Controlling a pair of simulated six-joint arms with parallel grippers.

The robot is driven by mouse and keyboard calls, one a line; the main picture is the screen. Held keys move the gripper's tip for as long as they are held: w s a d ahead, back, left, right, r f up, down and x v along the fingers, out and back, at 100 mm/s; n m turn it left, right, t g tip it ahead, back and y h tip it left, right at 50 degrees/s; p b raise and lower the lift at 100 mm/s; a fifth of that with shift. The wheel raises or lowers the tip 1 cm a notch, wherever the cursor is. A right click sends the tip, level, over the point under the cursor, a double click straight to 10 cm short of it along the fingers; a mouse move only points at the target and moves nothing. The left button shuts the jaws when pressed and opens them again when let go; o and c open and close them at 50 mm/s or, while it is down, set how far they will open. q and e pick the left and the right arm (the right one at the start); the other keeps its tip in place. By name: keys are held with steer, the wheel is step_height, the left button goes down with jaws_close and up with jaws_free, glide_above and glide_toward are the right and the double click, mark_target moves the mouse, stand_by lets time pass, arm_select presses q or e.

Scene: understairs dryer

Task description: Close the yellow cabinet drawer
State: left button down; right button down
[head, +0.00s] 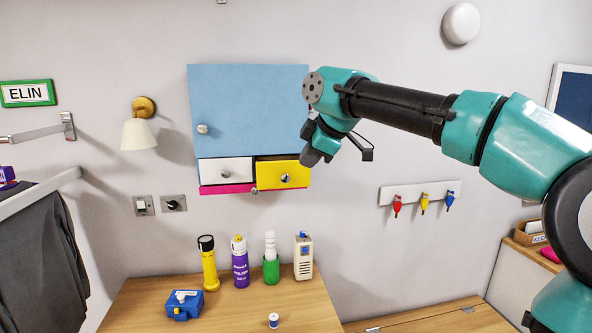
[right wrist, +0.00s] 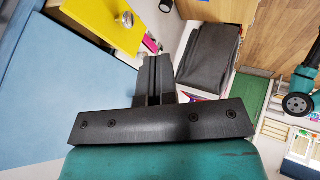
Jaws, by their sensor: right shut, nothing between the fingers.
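The yellow drawer (head: 268,176) is at the lower right of the wall cabinet with the blue door (head: 247,105). It stands out a little from the cabinet, with a dark gap along its top edge. It has a round silver knob (head: 285,178). My right gripper (head: 308,160) is shut and empty, at the drawer's upper right in the head view; I cannot tell whether it touches the drawer. In the right wrist view the yellow front (right wrist: 98,22) lies to the upper left of the closed fingers (right wrist: 155,65). My left gripper is not in view.
A white drawer (head: 222,171) sits left of the yellow one, with a magenta drawer (head: 225,189) below. A wooden counter (head: 225,310) holds a flashlight (head: 208,265), a purple can (head: 240,265) and other items. A key rack (head: 410,198) hangs to the right.

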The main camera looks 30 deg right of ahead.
mark_target(289, 177)
steer(key=shift+w+f, duration=1.25)
steer(key=shift+w, duration=0.3)
steer(key=shift+w+f, duration=1.25)
steer(key=shift+w, duration=0.35)
steer(key=shift+w+f, duration=1.25)
steer(key=shift+w, duration=0.3)
steer(key=shift+d, duration=0.1)
